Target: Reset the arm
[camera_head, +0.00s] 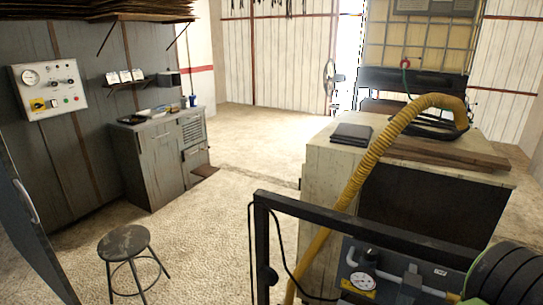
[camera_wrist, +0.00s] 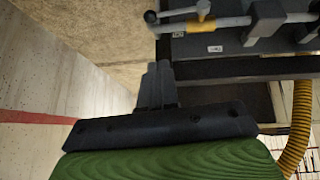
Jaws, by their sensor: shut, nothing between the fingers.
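My gripper (camera_wrist: 157,68) shows in the wrist view with its two grey fingers together and nothing between them. It points up in that picture, toward a grey panel (camera_wrist: 190,47) with a pipe (camera_wrist: 225,23) and yellow fitting, and seems apart from them. In the head view a dark green and black ringed part of my arm (camera_head: 510,275) fills the lower right corner. My fingers are not visible there. The panel (camera_head: 390,290) with a gauge and pipes stands beside that arm part, inside a black frame (camera_head: 340,230).
A yellow hose (camera_head: 355,185) bends over a pale cabinet (camera_head: 325,175) behind the frame. A round stool (camera_head: 124,241), a grey cabinet (camera_head: 155,165) and a wall control box (camera_head: 48,88) are at left. The middle floor is clear.

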